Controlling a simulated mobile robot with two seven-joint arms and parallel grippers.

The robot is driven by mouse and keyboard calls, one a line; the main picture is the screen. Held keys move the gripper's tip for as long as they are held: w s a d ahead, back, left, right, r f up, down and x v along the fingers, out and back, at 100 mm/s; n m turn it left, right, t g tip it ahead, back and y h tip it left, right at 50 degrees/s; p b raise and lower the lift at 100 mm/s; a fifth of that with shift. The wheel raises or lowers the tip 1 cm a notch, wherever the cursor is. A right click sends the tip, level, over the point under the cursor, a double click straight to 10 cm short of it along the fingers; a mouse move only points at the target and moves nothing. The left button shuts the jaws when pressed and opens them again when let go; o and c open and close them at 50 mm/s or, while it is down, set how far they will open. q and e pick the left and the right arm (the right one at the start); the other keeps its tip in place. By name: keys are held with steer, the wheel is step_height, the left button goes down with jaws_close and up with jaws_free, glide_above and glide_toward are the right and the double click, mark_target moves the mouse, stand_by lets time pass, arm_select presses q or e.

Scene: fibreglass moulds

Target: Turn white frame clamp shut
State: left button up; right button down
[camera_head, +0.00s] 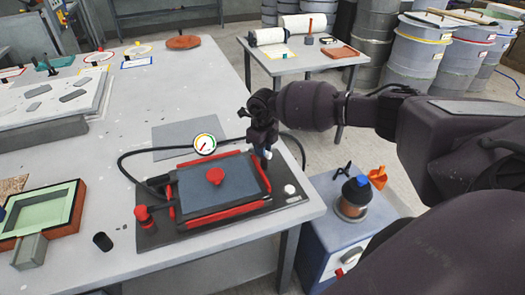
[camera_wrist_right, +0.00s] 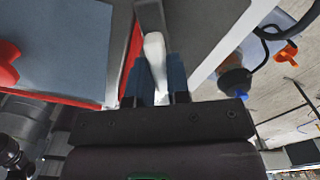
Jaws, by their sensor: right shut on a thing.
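The frame (camera_head: 222,208) is a dark base with red bars around a blue-grey panel, near the table's front right corner. The white frame clamp (camera_head: 268,155) is at its far right corner, mostly hidden by my right gripper (camera_head: 262,146). In the right wrist view the white clamp handle (camera_wrist_right: 154,55) sits between the two fingers of my right gripper (camera_wrist_right: 160,82), which is shut on it. The handle points away from the gripper, along the frame's red edge (camera_wrist_right: 127,50). My left gripper is not in view.
A red knob (camera_head: 216,176) stands on the panel and a gauge (camera_head: 205,144) stands behind it. A black hose (camera_head: 130,152) loops around the frame. A blue cabinet with a dark jar (camera_head: 354,198) stands right of the table. The table's middle is mostly clear.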

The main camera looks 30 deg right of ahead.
steer(key=n+b, duration=0.2)
steer(key=n, duration=0.2)
steer(key=shift+a+f+n, duration=0.1)
steer(key=shift+n, duration=0.2)
steer(key=n+b, duration=0.1)
steer(key=n, duration=0.1)
steer(key=shift+s+n, duration=0.1)
steer(key=shift+n, duration=0.3)
steer(key=shift+a+n+b, duration=0.1)
steer(key=shift+n+b, duration=0.3)
steer(key=shift+n, duration=1)
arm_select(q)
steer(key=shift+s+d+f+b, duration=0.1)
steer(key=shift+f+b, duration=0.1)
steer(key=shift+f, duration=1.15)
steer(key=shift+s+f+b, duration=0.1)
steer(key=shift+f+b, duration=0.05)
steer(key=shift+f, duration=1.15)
arm_select(e)
steer(key=shift+s+n, duration=0.1)
steer(key=shift+n, duration=0.7)
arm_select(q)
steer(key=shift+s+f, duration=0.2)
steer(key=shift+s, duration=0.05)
arm_select(e)
steer(key=shift+r, duration=0.2)
